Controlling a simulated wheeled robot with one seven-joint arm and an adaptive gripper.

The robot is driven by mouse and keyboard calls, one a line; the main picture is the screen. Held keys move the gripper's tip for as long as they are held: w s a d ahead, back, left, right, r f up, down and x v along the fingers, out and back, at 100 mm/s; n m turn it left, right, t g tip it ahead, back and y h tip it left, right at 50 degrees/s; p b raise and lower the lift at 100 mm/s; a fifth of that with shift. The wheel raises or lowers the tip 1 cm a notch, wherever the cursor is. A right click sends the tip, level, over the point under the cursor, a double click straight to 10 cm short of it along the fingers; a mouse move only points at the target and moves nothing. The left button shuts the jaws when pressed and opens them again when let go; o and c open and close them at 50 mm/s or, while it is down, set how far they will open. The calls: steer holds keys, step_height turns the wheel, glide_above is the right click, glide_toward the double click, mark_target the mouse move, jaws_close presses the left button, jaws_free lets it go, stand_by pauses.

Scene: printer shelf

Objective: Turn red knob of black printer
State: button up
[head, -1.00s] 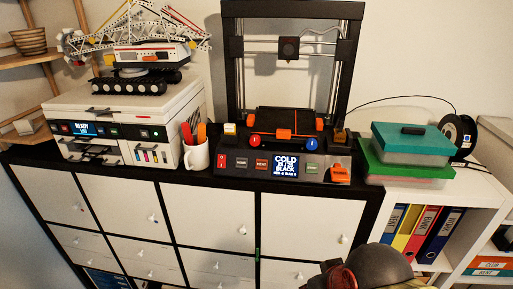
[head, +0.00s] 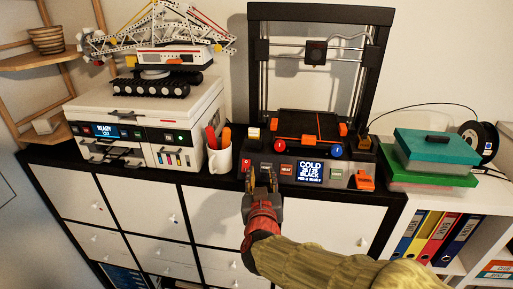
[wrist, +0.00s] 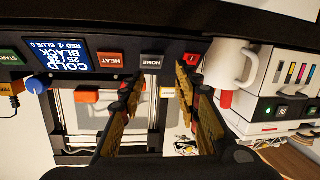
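The black printer (head: 310,205) is not the frame's label here; its black frame (head: 252,70) stands on the cabinet, with a small red knob (head: 280,143) at the left front of its bed and a blue knob (head: 336,150) at the right. My gripper (head: 262,176) is in front of the left part of the printer's button panel, below and left of the red knob, apart from it. In the wrist view, which is upside down, the two fingers of my gripper (wrist: 160,92) are spread with nothing between them. The blue knob (wrist: 37,84) shows there; the red knob seems mostly hidden behind the left finger.
The panel has a red switch (head: 247,166), buttons and a lit display (head: 310,172). A white mug (head: 219,160) with red and orange handles stands close left of my gripper. A white printer (head: 140,120) is farther left; teal and green boxes (head: 430,165) are at right.

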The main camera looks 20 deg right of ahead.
mark_target(279, 146)
steer(key=s+d+r+h, duration=0.2)
steer(key=d+r+h, duration=0.1)
steer(key=d+r, duration=0.1)
steer(key=x, duration=0.2)
steer(key=p+x, duration=0.1)
steer(key=x, duration=0.4)
steer(key=shift+w+r, duration=0.3)
steer(key=shift+w, duration=0.15)
steer(key=shift+c, duration=1.4)
jaws_close()
